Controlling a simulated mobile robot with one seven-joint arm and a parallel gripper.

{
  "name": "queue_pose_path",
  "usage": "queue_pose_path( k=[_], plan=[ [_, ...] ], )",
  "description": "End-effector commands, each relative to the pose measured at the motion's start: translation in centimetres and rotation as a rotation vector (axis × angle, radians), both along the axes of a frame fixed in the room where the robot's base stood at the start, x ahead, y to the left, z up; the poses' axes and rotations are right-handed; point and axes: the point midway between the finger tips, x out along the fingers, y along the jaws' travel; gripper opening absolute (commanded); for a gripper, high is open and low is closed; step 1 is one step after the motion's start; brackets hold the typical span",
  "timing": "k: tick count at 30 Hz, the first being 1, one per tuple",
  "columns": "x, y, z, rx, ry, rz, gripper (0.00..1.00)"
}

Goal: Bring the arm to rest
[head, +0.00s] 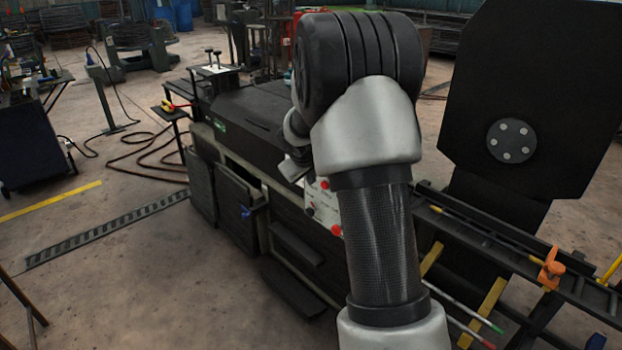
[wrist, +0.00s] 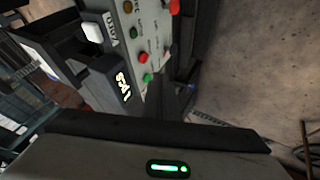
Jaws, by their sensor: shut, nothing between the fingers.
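My arm rises through the middle of the head view and bends over at a black joint, in front of the machine (head: 265,110). The end of my gripper (head: 293,169) shows only in part, a small grey and dark piece at the left edge of the arm, near the control panel (head: 322,205). It is shut with nothing in it; its fingertips are mostly hidden. In the wrist view the control panel (wrist: 148,40) with red and green buttons is close, at the top. A grey housing with a green light fills the bottom of that view.
A large black plate (head: 530,90) stands at the right. An orange clamp (head: 551,268) and rails lie below it. A dark cabinet (head: 35,135) stands at the far left. Red hoses (head: 140,158) lie on the floor. Open concrete floor is at the lower left.

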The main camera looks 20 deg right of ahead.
Motion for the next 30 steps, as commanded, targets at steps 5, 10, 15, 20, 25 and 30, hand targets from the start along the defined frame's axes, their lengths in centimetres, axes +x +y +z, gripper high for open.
queue_pose_path(
  k=[5,10,15,20,25,30],
  plan=[
    [0.0,0.0,0.0,0.000,0.000,0.000,0.00],
    [0.0,0.0,0.0,0.000,0.000,0.000,0.00],
    [0.0,0.0,0.0,0.000,0.000,0.000,0.00],
    [0.0,0.0,0.0,0.000,-0.001,0.000,0.00],
    [-1.8,1.1,3.2,0.016,-0.013,-0.025,0.00],
    [-8.4,4.2,9.8,0.078,-0.029,-0.085,0.00]
  ],
)
